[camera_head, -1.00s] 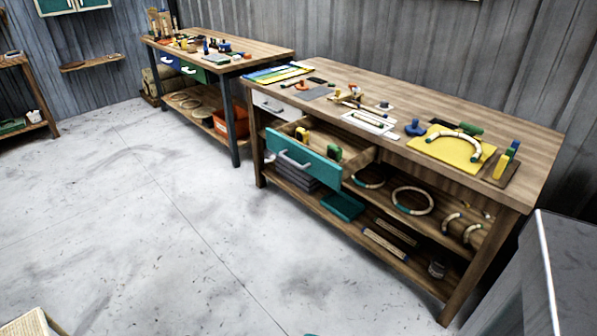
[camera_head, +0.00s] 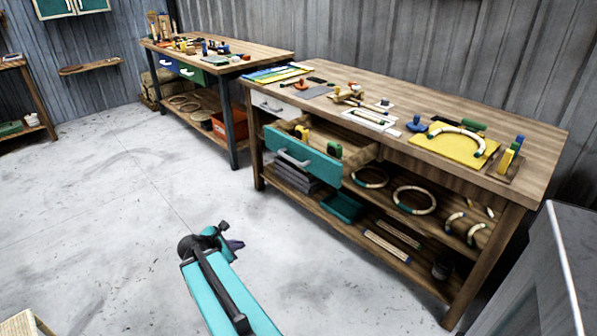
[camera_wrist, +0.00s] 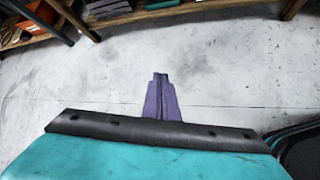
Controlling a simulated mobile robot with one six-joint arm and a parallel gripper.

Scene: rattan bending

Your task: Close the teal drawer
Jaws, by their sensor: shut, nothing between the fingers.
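The teal drawer (camera_head: 301,157) is pulled out from the front of the near wooden workbench. It has a grey handle (camera_head: 294,158) on its front, and a yellow piece and a dark green piece lie inside it. My gripper (camera_head: 237,245) is in the air over the floor, in front of the drawer and apart from it, lower in the picture. In the wrist view my purple gripper fingers (camera_wrist: 161,100) are together and hold nothing. The drawer front does not show in the wrist view.
The near workbench (camera_head: 545,150) carries a yellow board (camera_head: 450,149) and small tools. Its lower shelf holds rings and a teal box (camera_head: 342,208). A second workbench (camera_head: 265,55) stands behind to the left. A grey cabinet (camera_head: 560,270) stands at right. The floor in front is clear.

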